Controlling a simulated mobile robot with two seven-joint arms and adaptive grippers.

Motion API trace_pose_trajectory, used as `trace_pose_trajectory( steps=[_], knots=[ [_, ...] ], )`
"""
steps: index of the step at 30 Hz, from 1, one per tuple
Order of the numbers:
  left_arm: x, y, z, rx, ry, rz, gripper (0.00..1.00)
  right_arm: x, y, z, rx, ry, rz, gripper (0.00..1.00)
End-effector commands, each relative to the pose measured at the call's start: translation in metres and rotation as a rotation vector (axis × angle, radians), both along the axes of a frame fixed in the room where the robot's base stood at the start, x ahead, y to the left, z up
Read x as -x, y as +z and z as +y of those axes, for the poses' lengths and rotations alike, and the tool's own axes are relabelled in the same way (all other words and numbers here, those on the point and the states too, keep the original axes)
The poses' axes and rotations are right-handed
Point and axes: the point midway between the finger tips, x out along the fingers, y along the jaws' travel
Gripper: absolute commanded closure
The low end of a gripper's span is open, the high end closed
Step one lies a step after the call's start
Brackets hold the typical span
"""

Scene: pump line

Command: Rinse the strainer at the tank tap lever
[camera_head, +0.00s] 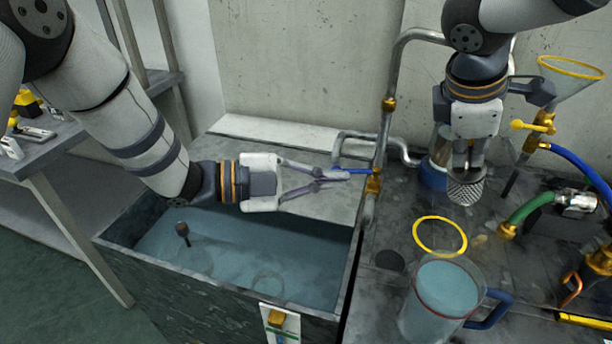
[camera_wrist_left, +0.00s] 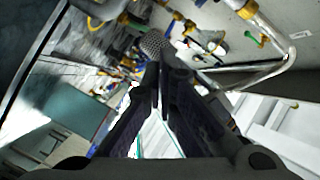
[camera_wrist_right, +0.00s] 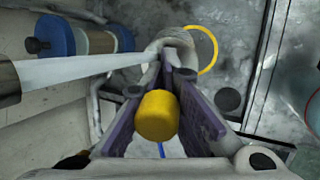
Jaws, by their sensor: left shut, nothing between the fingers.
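The strainer (camera_head: 466,188), a grey metal mesh cup, hangs from my right gripper (camera_head: 468,158) above the dark worktop, right of the tap. In the right wrist view its mesh (camera_wrist_right: 172,44) shows beyond the fingers, and a yellow cylinder (camera_wrist_right: 157,116) sits between them.
A water-filled jug (camera_head: 432,310) with a blue handle stands at the front, near a yellow ring (camera_head: 440,219). A funnel (camera_head: 570,82), green hose (camera_head: 528,209) and blue hose (camera_head: 585,172) crowd the right. A dark knobbed object (camera_head: 182,229) stands in the tank.

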Motion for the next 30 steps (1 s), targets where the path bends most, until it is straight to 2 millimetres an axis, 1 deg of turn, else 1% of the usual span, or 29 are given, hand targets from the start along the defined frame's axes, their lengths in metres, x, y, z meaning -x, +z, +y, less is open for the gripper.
trace_pose_trajectory(
  steps=[1, 3, 4, 6, 10, 14, 23, 30],
  knots=[
    [-0.002, -0.001, -0.010, 0.000, -0.002, -0.001, 1.00, 0.000, 0.001, 0.000, 0.000, 0.000, -0.001, 1.00],
    [-0.006, -0.004, -0.024, -0.001, -0.002, 0.000, 1.00, 0.000, 0.001, 0.000, 0.000, 0.000, -0.001, 1.00],
    [-0.009, -0.006, -0.027, 0.000, 0.001, 0.000, 1.00, 0.000, 0.001, 0.000, 0.000, 0.000, -0.001, 1.00],
    [-0.021, -0.013, -0.024, -0.001, 0.002, -0.001, 1.00, 0.000, 0.001, 0.000, 0.000, 0.000, -0.001, 1.00],
    [-0.034, -0.022, -0.023, 0.001, 0.002, -0.001, 1.00, 0.000, 0.001, 0.000, 0.000, 0.000, -0.001, 1.00],
    [-0.039, -0.025, -0.023, 0.000, 0.001, -0.001, 1.00, 0.000, 0.001, 0.000, 0.001, 0.001, -0.002, 1.00],
    [-0.040, -0.025, -0.022, -0.001, 0.002, -0.001, 1.00, 0.000, 0.001, 0.000, 0.001, 0.001, -0.002, 1.00],
    [-0.063, -0.026, -0.014, -0.002, 0.001, -0.002, 1.00, 0.000, 0.001, 0.000, 0.000, 0.000, -0.001, 1.00]
  ],
)
